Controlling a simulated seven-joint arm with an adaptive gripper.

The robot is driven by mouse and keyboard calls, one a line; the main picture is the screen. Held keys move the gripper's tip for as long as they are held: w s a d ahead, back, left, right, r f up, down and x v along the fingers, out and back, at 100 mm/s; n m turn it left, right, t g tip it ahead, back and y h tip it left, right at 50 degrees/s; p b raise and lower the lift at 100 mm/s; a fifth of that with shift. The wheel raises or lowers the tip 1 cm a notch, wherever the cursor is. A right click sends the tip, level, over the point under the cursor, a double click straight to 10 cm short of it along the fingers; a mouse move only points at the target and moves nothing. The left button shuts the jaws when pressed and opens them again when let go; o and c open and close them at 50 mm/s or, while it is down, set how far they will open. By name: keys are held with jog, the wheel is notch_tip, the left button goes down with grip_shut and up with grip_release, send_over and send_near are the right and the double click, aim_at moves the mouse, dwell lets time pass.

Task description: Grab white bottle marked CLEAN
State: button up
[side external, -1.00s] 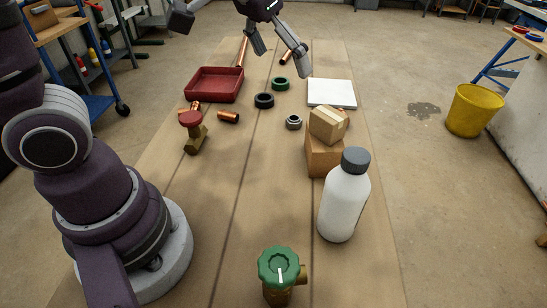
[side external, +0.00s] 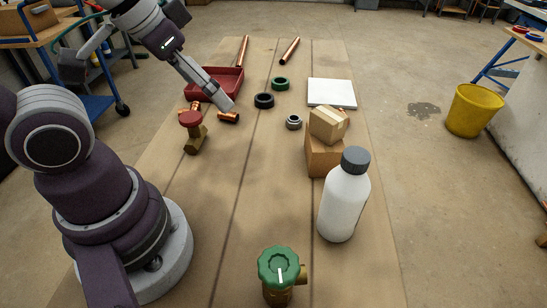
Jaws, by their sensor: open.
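A white bottle (side external: 343,205) with a dark grey cap stands upright at the right front of the table. No marking can be read on the side that shows. My gripper (side external: 228,104) is far from it, over the back left of the table, pointing down and to the right. Its fingertips are just above a short copper fitting (side external: 229,117) and in front of the red tray (side external: 236,76). My gripper is open and holds nothing that I can see; one finger mostly hides the other.
Two stacked cardboard boxes (side external: 323,158) stand just behind the bottle. A green-handled valve (side external: 279,270) stands at the front, and a red-handled valve (side external: 193,130) at the left. Rings, copper pipes and a white slab (side external: 332,93) lie farther back. The table's middle is clear.

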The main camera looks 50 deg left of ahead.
dwell(0.3)
jog(key=c, duration=0.3)
notch_tip(320, 180, up, 3)
jog(key=m+g+h, duration=0.4)
jog(key=m+g, duration=0.1)
jog(key=m, duration=1.2)
send_over(354, 153)
jog(key=a, duration=0.2)
jog(key=shift+h, duration=0.3)
jog(key=x, duration=0.3)
jog(key=a+x, duration=0.1)
jog(key=x, duration=0.6)
jog(key=shift+s+a+f, duration=0.2)
jog(key=shift+a+f, duration=0.05)
jog(key=shift+f, duration=0.35)
